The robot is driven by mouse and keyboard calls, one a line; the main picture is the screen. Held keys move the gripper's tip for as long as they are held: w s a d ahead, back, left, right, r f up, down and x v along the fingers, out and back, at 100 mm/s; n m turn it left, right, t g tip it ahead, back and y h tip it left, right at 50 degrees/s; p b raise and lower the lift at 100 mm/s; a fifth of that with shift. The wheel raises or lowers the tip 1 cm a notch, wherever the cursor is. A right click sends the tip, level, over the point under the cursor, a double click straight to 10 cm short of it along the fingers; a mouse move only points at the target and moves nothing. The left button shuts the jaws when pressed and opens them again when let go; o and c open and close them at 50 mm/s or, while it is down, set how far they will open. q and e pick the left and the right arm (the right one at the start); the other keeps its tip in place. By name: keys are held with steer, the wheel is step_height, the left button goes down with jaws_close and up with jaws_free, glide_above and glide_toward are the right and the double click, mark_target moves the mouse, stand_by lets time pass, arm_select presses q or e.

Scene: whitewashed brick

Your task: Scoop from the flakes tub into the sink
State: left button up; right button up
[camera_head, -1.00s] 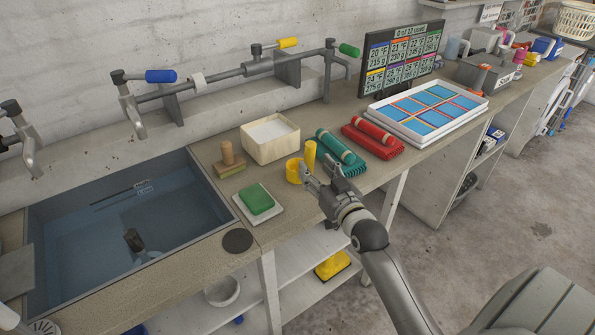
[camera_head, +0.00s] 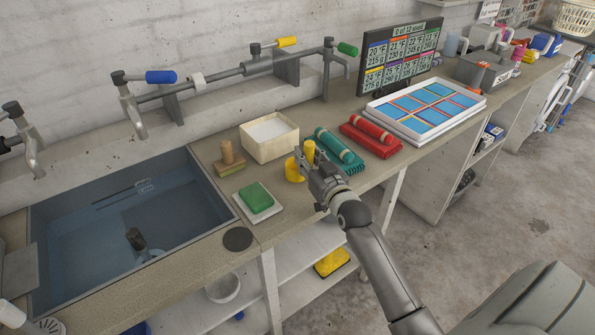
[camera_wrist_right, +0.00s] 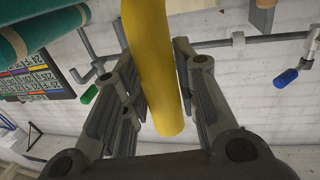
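The yellow scoop stands on the counter, its cup (camera_head: 293,170) beside its upright handle (camera_head: 309,151). My right gripper (camera_head: 310,172) is at the scoop. In the right wrist view the yellow handle (camera_wrist_right: 152,65) lies between the two open fingers (camera_wrist_right: 155,100), with a gap on the left side. The flakes tub (camera_head: 286,146) is a cream square box with pale contents, just behind the scoop. The blue-grey sink (camera_head: 75,245) is sunk into the counter at the left. My left gripper is not in view.
A green sponge on a white dish (camera_head: 257,202) and a wooden-handled brush (camera_head: 229,160) sit between sink and tub. Taps on a pipe rail (camera_head: 235,72) run behind.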

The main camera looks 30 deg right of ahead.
jaws_close()
